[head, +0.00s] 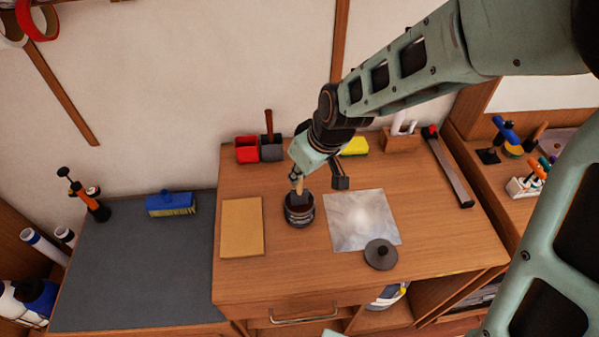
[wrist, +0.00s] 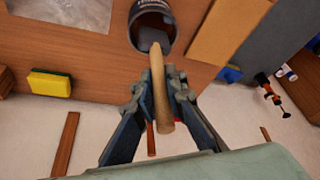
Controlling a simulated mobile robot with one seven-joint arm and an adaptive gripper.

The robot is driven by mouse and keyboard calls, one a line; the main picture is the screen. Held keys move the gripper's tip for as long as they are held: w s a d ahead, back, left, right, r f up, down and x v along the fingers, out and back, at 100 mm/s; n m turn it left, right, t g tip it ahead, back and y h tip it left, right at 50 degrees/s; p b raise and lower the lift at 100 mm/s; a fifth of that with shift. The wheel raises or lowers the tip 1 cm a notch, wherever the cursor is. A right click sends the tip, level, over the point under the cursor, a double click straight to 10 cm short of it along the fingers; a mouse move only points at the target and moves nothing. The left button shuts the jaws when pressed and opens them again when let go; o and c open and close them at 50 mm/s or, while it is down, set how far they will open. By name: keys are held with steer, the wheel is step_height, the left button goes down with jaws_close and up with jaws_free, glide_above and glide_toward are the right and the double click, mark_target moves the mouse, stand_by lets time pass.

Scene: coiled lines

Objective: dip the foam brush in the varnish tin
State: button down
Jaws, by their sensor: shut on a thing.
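My gripper (head: 297,179) is shut on the wooden handle of the foam brush (wrist: 160,100). The brush points down, with its dark grey foam head (head: 300,198) at the mouth of the varnish tin (head: 299,215). In the wrist view the foam head (wrist: 155,48) overlaps the opening of the dark tin (wrist: 168,17). I cannot tell how deep the foam sits or whether it touches varnish. The tin stands upright and open on the wooden bench. A round dark lid with a knob (head: 381,254) lies apart from it, to the right.
A tan board (head: 242,227) lies just left of the tin, and a silvery sheet (head: 361,219) lies to its right. Red and grey cups (head: 247,150) and a yellow sponge (head: 354,147) stand behind. A long-handled tool (head: 448,168) lies at the right. Bare bench lies in front of the tin.

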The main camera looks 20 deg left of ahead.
steer(key=shift+f+b, duration=0.4)
steer(key=shift+f, duration=0.05)
stand_by(1.2)
steer(key=shift+r, duration=0.1)
steer(key=shift+r+p, duration=2.55)
steer(key=shift+r, duration=0.95)
steer(key=shift+f, duration=0.1)
